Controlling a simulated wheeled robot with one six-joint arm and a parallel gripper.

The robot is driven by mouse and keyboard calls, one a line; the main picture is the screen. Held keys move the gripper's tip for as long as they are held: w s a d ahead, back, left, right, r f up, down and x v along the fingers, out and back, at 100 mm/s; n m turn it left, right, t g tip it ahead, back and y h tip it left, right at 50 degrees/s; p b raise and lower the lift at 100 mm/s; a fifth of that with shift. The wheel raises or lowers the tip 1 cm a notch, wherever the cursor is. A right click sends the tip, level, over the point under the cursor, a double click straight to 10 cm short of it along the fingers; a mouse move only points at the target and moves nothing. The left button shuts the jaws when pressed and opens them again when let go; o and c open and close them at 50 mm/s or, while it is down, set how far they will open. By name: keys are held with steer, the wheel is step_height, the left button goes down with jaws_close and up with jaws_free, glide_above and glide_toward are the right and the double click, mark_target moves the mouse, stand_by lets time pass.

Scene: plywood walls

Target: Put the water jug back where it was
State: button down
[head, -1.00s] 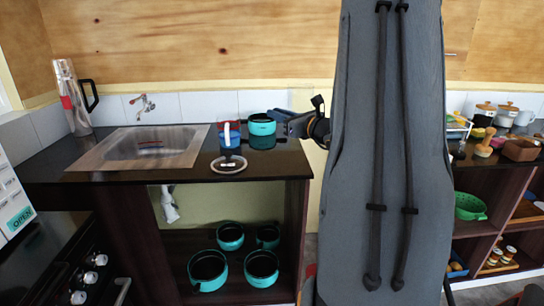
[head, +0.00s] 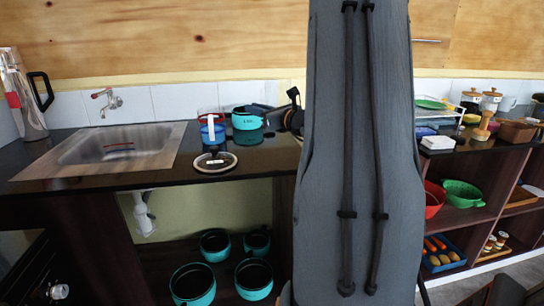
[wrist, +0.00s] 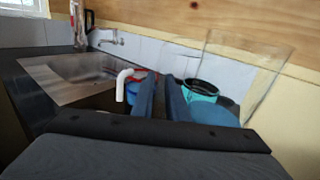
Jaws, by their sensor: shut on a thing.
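The water jug (wrist: 250,68) is a clear see-through vessel with blue in its lower part. It is close up on the right of the wrist view, beside my fingers, and looks tilted there. My gripper (wrist: 161,88) is shut on it, but where the fingers meet it is not clearly visible. In the head view my gripper (head: 272,112) is over the counter (head: 265,155), just right of a teal pot (head: 247,121). My arm covers much of that area, and I cannot make out the jug there.
A blue and red vessel with a white handle (head: 212,132) stands left of the pot, behind a round lid (head: 215,162). The sink (head: 115,150) and a steel flask (head: 22,95) are further left. Shelves with bowls (head: 463,193) stand at right. Several teal pots sit below the counter.

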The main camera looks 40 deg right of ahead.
steer(key=shift+w+a+f+p, duration=0.1)
steer(key=shift+f+p, duration=0.2)
steer(key=shift+f, duration=2.25)
steer(key=shift+w+a+f+p, duration=0.1)
steer(key=shift+f+p, duration=0.15)
steer(key=shift+f, duration=2.25)
steer(key=shift+f, duration=0.1)
steer(key=c, duration=1.7)
jaws_free()
steer(key=shift+c, duration=0.2)
